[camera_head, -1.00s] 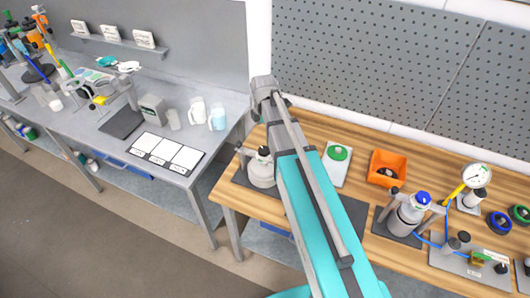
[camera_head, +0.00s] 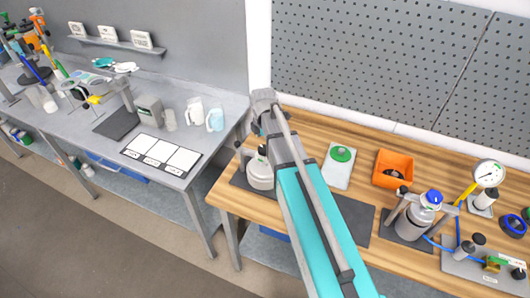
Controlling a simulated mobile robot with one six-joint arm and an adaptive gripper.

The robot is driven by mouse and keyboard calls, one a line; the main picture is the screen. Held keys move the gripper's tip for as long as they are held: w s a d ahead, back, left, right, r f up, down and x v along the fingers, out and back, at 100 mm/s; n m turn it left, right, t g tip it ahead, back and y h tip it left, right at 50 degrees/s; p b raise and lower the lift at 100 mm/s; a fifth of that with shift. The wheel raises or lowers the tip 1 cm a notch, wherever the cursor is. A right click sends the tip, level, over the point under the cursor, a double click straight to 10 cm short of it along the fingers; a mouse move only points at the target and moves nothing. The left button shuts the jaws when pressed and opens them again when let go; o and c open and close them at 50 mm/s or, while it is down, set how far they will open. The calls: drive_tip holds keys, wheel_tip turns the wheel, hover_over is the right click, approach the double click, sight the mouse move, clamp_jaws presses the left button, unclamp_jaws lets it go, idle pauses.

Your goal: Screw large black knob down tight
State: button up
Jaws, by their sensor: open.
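A pale grey vessel (camera_head: 259,175) stands on a dark mat at the left end of the wooden bench. A black knob (camera_head: 262,151) shows on its top, close beside my arm in the picture. A smaller dark knob (camera_head: 238,145) on a grey bracket shows at the vessel's upper left. I cannot tell whether the black knob is tight. My turquoise and grey arm rises from the bottom and covers part of the vessel's right side. My gripper cannot be made out; the arm hides the area behind it.
A white plate with a green knob (camera_head: 343,154), an orange bin (camera_head: 392,168), a blue-capped vessel (camera_head: 416,217) and a pressure gauge (camera_head: 488,173) stand to the right. A grey bench (camera_head: 222,131) adjoins at left. A pegboard (camera_head: 380,60) stands behind.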

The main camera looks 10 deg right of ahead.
sight(264, 149)
drive_tip(key=shift+f+b, duration=1.45)
drive_tip(key=shift+f, duration=0.3)
drive_tip(key=c, duration=1)
drive_tip(key=shift+d, duration=0.3)
drive_tip(key=shift+c, duration=0.4)
drive_tip(key=shift+a, duration=0.25)
